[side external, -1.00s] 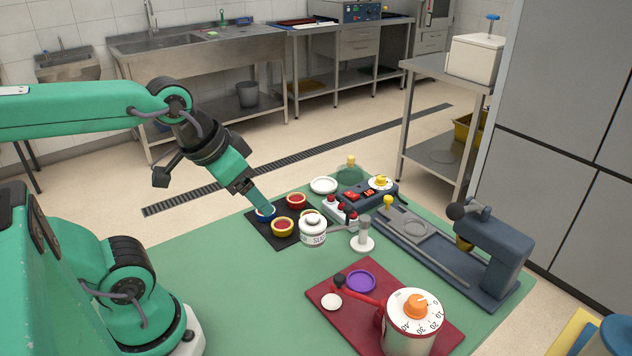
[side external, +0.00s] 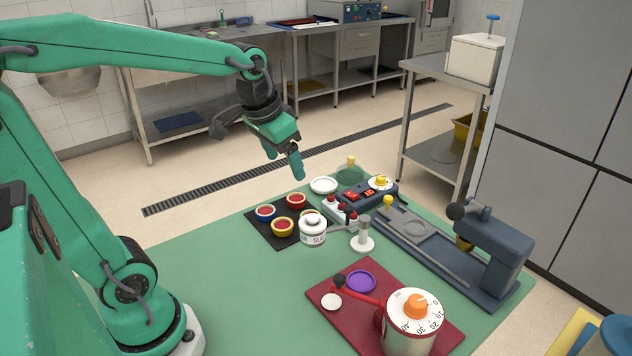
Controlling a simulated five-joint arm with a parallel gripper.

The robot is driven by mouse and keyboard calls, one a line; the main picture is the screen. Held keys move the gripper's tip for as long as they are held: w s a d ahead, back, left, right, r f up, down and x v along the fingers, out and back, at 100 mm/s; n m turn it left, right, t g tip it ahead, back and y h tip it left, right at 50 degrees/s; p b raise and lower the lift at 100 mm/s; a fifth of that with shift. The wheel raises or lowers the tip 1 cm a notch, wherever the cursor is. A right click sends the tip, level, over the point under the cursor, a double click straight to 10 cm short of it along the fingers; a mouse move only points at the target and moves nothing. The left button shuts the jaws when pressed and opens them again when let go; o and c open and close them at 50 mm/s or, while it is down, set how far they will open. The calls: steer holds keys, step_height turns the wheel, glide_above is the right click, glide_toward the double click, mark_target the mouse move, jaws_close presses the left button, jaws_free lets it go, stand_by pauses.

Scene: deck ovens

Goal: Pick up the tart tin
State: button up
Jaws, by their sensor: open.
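Several small round tins with red filling stand on a black mat (side external: 262,233): a blue one (side external: 265,216), a red one (side external: 296,205), a yellow one (side external: 282,231), and another partly hidden behind a white pot. A shallow purple dish (side external: 361,281) lies on a red board. I cannot tell for sure which of these is the tart tin. My gripper (side external: 284,166) is open and empty, pointing down, in the air above and behind the mat. It touches nothing.
A white lidded pot (side external: 313,234) stands at the mat's right edge. A switch box (side external: 363,194), a white plate (side external: 323,185) and a dark slide press (side external: 490,250) are to the right. The red board (side external: 330,312) holds a dial timer (side external: 413,315). Green table is clear at front left.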

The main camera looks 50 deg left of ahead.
steer(key=w+a+f+g, duration=0.2)
steer(key=w+a+f, duration=0.4)
steer(key=w+a, duration=0.25)
steer(key=g, duration=0.2)
glide_toward(296, 194)
steer(key=shift+s+d+f+n+h, duration=0.3)
steer(key=shift+s+d+n, duration=0.1)
steer(key=shift+s+d, duration=0.35)
steer(key=shift+f, duration=0.1)
steer(key=shift+f, duration=1.2)
steer(key=shift+f, duration=0.1)
steer(key=shift+f, duration=2.5)
steer(key=shift+c, duration=0.4)
